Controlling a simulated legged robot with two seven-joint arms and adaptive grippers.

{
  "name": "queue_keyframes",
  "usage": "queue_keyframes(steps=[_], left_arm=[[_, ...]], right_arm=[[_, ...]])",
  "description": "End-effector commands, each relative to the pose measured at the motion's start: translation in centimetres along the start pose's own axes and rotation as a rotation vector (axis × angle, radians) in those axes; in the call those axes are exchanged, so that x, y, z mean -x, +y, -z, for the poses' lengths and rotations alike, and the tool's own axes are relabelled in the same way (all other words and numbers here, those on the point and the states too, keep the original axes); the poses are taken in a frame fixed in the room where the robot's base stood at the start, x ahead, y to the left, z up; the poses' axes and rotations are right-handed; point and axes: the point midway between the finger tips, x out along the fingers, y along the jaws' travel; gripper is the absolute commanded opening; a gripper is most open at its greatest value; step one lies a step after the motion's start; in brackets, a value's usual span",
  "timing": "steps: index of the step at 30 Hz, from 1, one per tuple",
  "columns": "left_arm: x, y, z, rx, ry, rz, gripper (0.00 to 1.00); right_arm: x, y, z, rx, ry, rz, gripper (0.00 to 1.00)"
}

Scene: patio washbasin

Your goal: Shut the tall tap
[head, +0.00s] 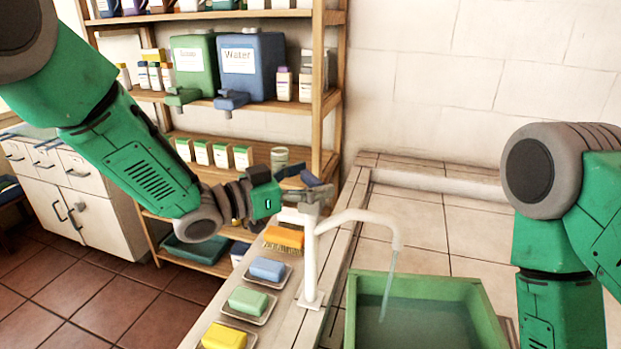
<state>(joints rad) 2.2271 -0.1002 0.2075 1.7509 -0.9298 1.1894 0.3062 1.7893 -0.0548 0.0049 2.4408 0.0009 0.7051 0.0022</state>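The tall tap (310,262) is a pale upright pipe on the tiled ledge, with a spout curving to the right. A thin stream of water (389,287) runs from the spout into a green basin (487,305) holding water. My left gripper (304,180) is at the top of the tap, close by its grey handle (308,197). The fingers overlap the handle in view, so I cannot tell whether they touch it or how far apart they are. My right arm hangs at the right; its gripper is out of view.
Soap dishes with a blue (267,268), a green (248,301) and a yellow soap (224,337) line the ledge, near an orange brush (284,237). Behind stands a wooden shelf (322,100) with a green (194,65) and a blue water container (252,65). White cabinets (95,215) stand left.

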Motion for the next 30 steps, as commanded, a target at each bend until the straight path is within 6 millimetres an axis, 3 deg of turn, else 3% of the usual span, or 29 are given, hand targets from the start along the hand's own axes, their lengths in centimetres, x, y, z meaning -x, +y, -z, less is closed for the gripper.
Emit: queue_keyframes(steps=[1,4,17,30], left_arm=[[0.0,0.01,0.01,0.0,0.0,0.0,0.58],[0.01,-0.01,0.02,0.0,0.0,0.0,0.25],[0.01,-0.14,0.11,-0.002,0.003,-0.056,0.25],[-0.04,-0.23,-0.03,-0.006,0.002,-0.391,0.25]], right_arm=[[0.0,0.01,0.0,0.0,0.0,0.0,0.39],[0.0,0.01,0.0,0.0,0.0,0.0,0.39],[0.16,0.01,0.01,0.0,0.0,0.0,0.39],[0.09,0.01,0.01,0.0,0.0,0.0,0.39]])
